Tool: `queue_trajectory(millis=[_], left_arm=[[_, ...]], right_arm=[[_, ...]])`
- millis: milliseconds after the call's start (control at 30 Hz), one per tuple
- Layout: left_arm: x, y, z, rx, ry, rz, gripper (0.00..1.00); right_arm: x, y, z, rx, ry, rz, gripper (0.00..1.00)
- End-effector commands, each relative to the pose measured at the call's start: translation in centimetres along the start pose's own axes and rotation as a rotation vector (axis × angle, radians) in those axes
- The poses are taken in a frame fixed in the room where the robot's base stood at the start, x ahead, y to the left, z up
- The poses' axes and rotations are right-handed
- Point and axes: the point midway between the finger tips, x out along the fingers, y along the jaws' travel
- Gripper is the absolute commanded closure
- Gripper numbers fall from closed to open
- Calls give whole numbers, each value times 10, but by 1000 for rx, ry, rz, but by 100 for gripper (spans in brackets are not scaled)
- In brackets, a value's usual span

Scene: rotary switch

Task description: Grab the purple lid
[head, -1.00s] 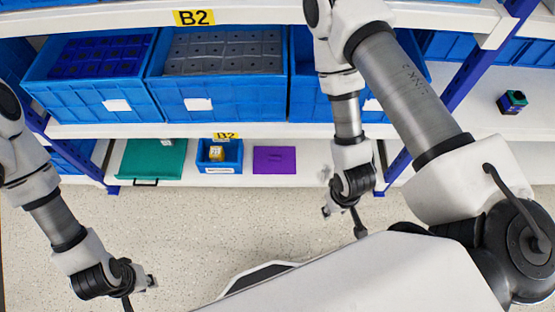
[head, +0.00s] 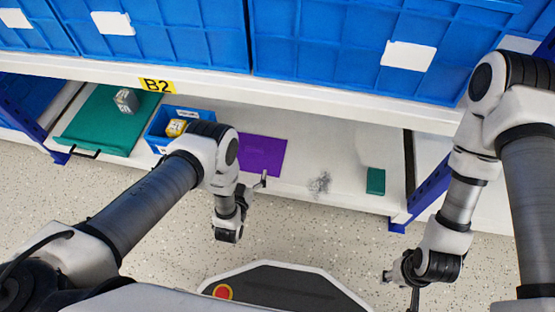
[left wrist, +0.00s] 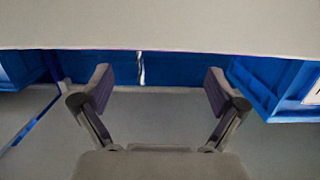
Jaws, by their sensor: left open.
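The purple lid (head: 262,156) lies flat on the white lower shelf in the head view, to the right of a small blue bin. Its left part is partly behind my left arm. My left gripper (head: 260,182) is just in front of the lid, near the shelf's front edge; I cannot tell whether it touches. In the left wrist view my left gripper (left wrist: 160,84) is open, with nothing seen between its fingers. I cannot make out the lid there. My right gripper (head: 400,286) is low in front of the shelf, away from the lid; its jaws are unclear.
A green tray (head: 100,135) with a grey box (head: 126,101) is farther left. A dark green box (head: 376,181) stands to the right. The upper shelf edge (head: 300,98) overhangs the lower shelf.

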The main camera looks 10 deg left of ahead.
Motion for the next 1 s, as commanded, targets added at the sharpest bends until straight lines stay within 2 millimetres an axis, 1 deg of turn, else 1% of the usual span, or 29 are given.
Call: queue_trajectory(millis=[33,167,300,400,500,667,767,800,867,900,1000], left_arm=[[8,0,0,0,5,-1,4],[25,-1,0,0,3,0,4],[50,-2,3,1,3,0,4],[66,-2,1,-1,1,0,4],[72,-2,-2,-1,-2,0,4],[72,-2,-4,-1,-4,0,4],[72,-2,-3,-1,-4,0,36],[71,-2,-3,-1,-4,0,50],[71,-2,-3,-1,-4,0,71],[71,-2,-3,-1,-4,0,73],[71,-2,-4,-1,-4,0,73]], right_arm=[[4,0,0,-1,0,0,60],[13,0,0,-1,0,0,60],[34,0,0,-1,0,0,60],[41,0,0,0,-1,0,60],[42,0,0,0,0,0,60],[40,0,0,0,0,0,60],[40,0,0,0,0,0,60],[40,0,0,0,0,0,60],[40,0,0,0,0,0,60],[40,0,0,0,0,0,60],[40,0,0,0,0,0,60]])
